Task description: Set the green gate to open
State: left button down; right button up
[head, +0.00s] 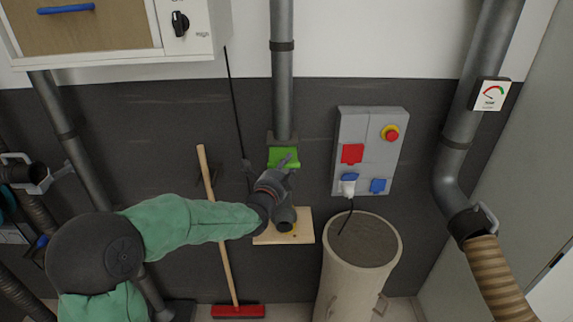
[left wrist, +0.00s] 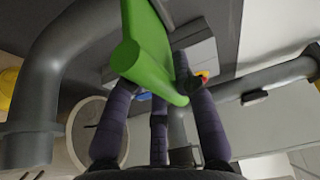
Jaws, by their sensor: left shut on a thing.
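The green gate (head: 283,157) is a flat green plate in a grey slot on the vertical grey pipe (head: 283,95) in the head view. In the left wrist view the green gate (left wrist: 150,65) shows large, with a rounded bar along its near edge. My left gripper (head: 284,166) is at the gate's front edge in the head view. In the left wrist view the fingers of my left gripper (left wrist: 155,95) are shut on the green bar, on both sides of it. The gripper hides part of the pipe below the gate. My right gripper is not in view.
A grey socket panel (head: 345,125) with a red emergency button (head: 390,133) is on the wall to the right. A beige drum (head: 335,265) stands below it. A broom (head: 218,220) leans left of the pipe. A cabinet (head: 190,50) hangs at upper left.

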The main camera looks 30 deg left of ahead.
pick_arm(q)
jog(key=shift+s+d+f, duration=0.2)
jog(key=shift+s+d, duration=0.1)
jog(key=shift+s, duration=0.1)
jog(key=c, duration=1)
grip_release()
jog(key=shift+s, duration=0.1)
jog(key=shift+o, duration=0.2)
jog(key=shift+r, duration=0.15)
jog(key=s+d, duration=0.2)
jog(key=s, duration=1)
jog(key=shift+w, duration=0.1)
